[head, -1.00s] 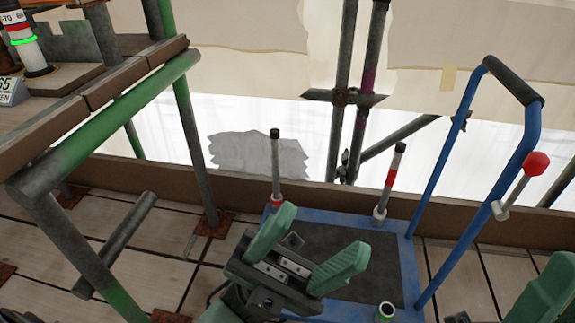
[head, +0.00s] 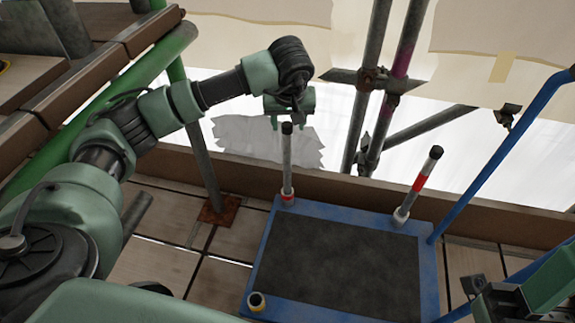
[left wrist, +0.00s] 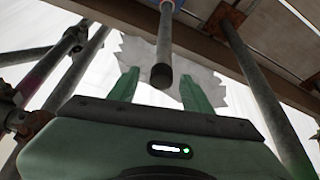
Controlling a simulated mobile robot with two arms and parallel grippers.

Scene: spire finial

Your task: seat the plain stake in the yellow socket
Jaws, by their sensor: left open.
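The plain stake (head: 287,165), grey with a black cap, stands upright at the back left corner of the blue platform (head: 330,213), with a red ring at its foot. My left gripper (head: 289,122) is open just above its top, fingers pointing down. In the left wrist view, the stake's black cap (left wrist: 161,76) shows between the two open fingers (left wrist: 158,90), with no visible grip. My right gripper (head: 520,300) is only partly in view at the lower right.
A red-banded stake (head: 421,184) leans slightly at the platform's back right corner. A dark mat (head: 340,270) covers the platform's middle and is clear. A blue handle tube (head: 500,150) rises at right. Scaffold poles (head: 385,90) stand behind; a green rail (head: 100,100) runs at left.

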